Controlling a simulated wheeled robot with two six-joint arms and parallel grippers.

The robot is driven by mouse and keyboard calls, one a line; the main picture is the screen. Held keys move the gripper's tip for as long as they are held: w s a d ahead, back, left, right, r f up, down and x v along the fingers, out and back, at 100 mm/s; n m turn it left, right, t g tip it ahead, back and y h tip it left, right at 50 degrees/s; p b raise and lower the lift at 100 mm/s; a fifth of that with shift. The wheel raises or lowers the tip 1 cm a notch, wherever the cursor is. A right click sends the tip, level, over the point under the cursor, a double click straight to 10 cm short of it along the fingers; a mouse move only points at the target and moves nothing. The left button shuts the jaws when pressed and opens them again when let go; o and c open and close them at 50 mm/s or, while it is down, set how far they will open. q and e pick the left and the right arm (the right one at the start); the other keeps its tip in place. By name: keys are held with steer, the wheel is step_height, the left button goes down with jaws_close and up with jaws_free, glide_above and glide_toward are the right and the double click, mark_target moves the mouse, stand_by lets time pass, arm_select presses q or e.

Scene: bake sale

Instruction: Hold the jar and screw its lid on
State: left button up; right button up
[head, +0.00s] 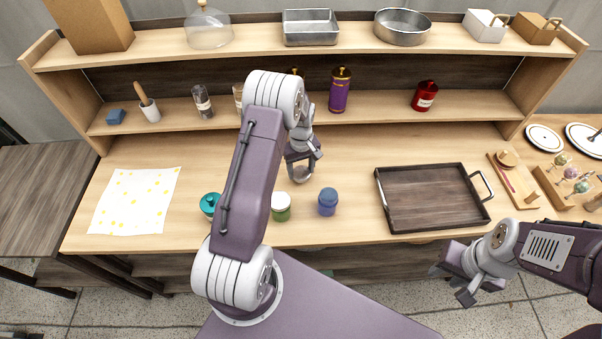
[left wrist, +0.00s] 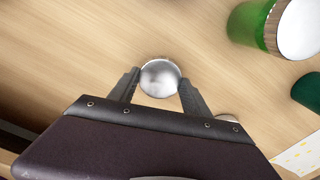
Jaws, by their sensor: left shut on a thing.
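My left gripper (head: 303,158) reaches over the middle of the table. In the left wrist view its two fingers (left wrist: 158,92) are shut on a small round silver piece (left wrist: 160,77), which also shows below the fingers in the head view (head: 302,174). It looks like a metal lid, but I cannot tell for sure. A green jar with a whitish top (head: 281,207) stands nearer the front edge, partly behind my left arm. A blue jar with a blue top (head: 327,202) stands to its right. My right gripper (head: 452,283) is open and empty in front of the table.
A teal lidded pot (head: 209,204) stands left of my arm, near a yellow-dotted cloth (head: 135,201). A dark wooden tray (head: 432,197) lies to the right. Shelves behind hold a purple bottle (head: 339,90) and a red canister (head: 424,97). Table space between blue jar and tray is clear.

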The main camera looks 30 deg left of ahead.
arm_select(q)
steer(key=shift+r, duration=0.9)
steer(key=s+d+r+b, duration=0.1)
steer(key=s+r, duration=0.6)
steer(key=s, duration=0.4)
steer(key=shift+s+d, duration=0.15)
steer(key=shift+s, duration=0.2)
steer(key=shift+r, duration=0.1)
